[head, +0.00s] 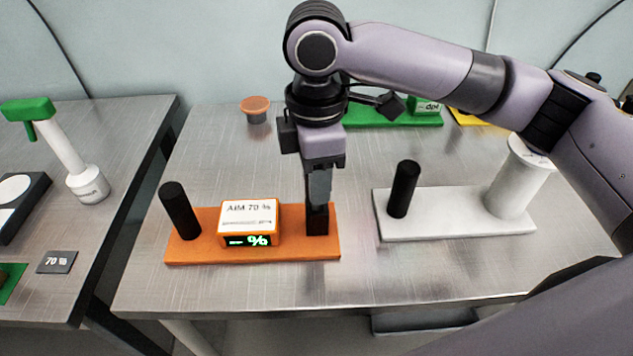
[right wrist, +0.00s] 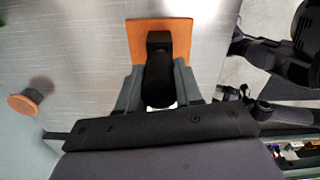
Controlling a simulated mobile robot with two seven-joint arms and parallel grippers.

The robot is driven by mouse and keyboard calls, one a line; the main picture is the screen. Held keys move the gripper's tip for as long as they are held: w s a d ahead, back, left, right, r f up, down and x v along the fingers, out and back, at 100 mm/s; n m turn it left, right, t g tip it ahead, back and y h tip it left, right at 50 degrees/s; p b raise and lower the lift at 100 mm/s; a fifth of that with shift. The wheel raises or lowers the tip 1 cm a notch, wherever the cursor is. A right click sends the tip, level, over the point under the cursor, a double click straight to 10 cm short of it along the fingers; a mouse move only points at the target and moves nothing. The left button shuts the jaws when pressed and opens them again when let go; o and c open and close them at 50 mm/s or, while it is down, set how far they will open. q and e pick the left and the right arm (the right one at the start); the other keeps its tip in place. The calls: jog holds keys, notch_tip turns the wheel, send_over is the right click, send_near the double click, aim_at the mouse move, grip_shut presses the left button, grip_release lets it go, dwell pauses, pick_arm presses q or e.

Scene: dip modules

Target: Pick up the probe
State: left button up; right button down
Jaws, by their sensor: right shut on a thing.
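My right gripper (head: 318,205) points down over the right end of an orange base (head: 203,250). It is shut on a dark upright piece, which I take to be the probe (right wrist: 160,78). In the right wrist view the probe is black and rounded, between the two fingers, with a black block (right wrist: 158,41) beside it on the orange base. In the head view the fingers hide most of the probe, and I cannot tell whether it is clear of the base.
The orange base also carries a black post (head: 180,211) and a box reading "AIM 70 %" (head: 248,216). A white base (head: 455,228) with a black post (head: 403,189) stands to the right. An orange-topped knob (head: 255,104) and a green base (head: 385,118) are behind. The table's front strip is clear.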

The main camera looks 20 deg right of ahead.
notch_tip(320, 180, up, 18)
jog(key=p, duration=0.2)
dwell(0.9)
notch_tip(320, 180, down, 6)
jog(key=n+p, duration=0.1)
jog(key=n, duration=1.6)
jog(key=shift+w+f+n+p, duration=0.15)
jog(key=shift+f+n+p, duration=0.05)
jog(key=shift+n+p, duration=0.15)
notch_tip(320, 180, down, 2)
jog(key=n, duration=0.6)
jog(key=shift+f+n, duration=0.15)
jog(key=shift+n, duration=0.1)
jog(key=shift+f, duration=0.85)
notch_tip(320, 180, down, 2)
jog(key=shift+f+b, duration=0.15)
jog(key=shift+b, duration=1.05)
jog(key=shift+f+b, duration=0.45)
jog(key=shift+b, duration=0.25)
